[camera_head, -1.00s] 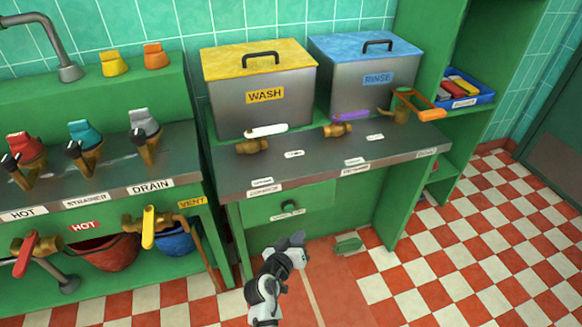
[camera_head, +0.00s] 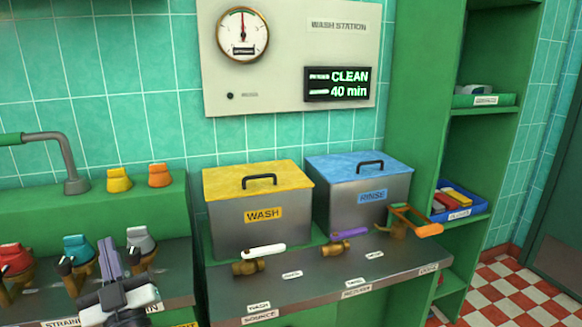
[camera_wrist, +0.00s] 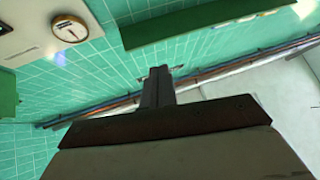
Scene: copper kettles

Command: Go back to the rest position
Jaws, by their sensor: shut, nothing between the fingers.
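My gripper (camera_head: 108,256) is at the lower left of the head view, raised in front of the valve counter with its fingers pointing up. Its fingers are together and hold nothing. In the wrist view my gripper (camera_wrist: 158,82) shows as a narrow shut pair of fingers, pointing toward the tiled wall and a pipe. It partly covers the DRAIN label and stands in front of the teal valve (camera_head: 78,250) and grey valve (camera_head: 140,245).
The yellow-lidded WASH bin (camera_head: 258,212) and blue-lidded RINSE bin (camera_head: 360,190) stand on the counter to the right. Brass taps with white (camera_head: 263,251) and purple (camera_head: 343,234) handles sit before them. A gauge panel (camera_head: 290,50) hangs above. Checkered floor (camera_head: 515,295) is clear at right.

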